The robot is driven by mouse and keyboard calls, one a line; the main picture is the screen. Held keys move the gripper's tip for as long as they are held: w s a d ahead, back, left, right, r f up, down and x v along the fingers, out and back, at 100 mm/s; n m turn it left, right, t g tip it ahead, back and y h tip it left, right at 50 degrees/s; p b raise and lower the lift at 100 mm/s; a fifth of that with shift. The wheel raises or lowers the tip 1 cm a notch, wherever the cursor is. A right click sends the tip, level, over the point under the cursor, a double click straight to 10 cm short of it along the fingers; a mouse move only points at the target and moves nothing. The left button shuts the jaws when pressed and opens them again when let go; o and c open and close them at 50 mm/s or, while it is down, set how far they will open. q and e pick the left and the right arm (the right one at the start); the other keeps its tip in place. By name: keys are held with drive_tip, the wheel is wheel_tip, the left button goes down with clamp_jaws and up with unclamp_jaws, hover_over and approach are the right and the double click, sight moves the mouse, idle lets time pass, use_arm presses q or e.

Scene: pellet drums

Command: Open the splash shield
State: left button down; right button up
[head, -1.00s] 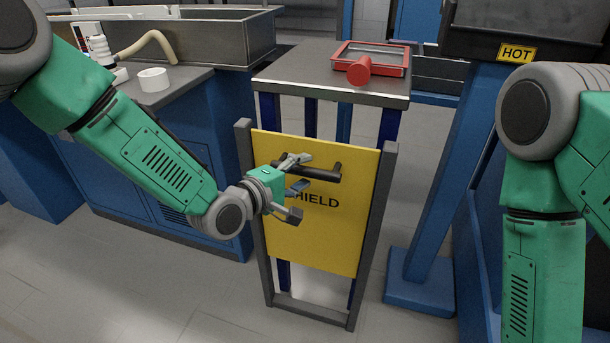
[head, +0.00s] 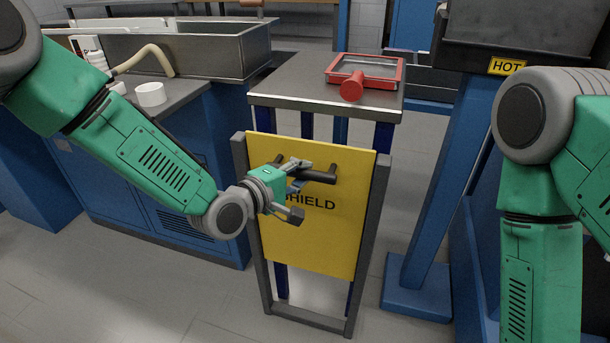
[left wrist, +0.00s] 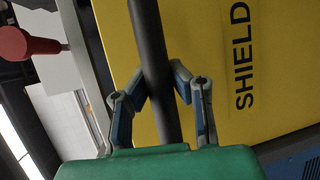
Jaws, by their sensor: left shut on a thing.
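The splash shield (head: 320,238) is a yellow panel marked "SHIELD" in a grey upright frame (head: 381,210), below the front edge of a small table. A dark bar handle (head: 318,176) runs across its upper part. My left gripper (head: 296,178) is shut on the handle. In the left wrist view, its fingers (left wrist: 161,92) close on both sides of the dark handle bar (left wrist: 150,50), with the yellow shield (left wrist: 205,75) behind. My right arm stands at the right edge of the head view; its gripper is out of the picture.
A red-framed tray (head: 368,69) with a red handle lies on the small table (head: 300,92) above the shield. A blue post (head: 437,190) stands to the right under a bin labelled "HOT" (head: 507,66). A blue cabinet (head: 185,150) with a metal sink is on the left.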

use_arm(q)
wheel_tip(320, 180, up, 38)
drive_tip(key=p, duration=2.2)
drive_tip(key=shift+w+a+p, duration=0.2)
drive_tip(key=shift+a+p, duration=0.1)
drive_tip(key=shift+p, duration=0.1)
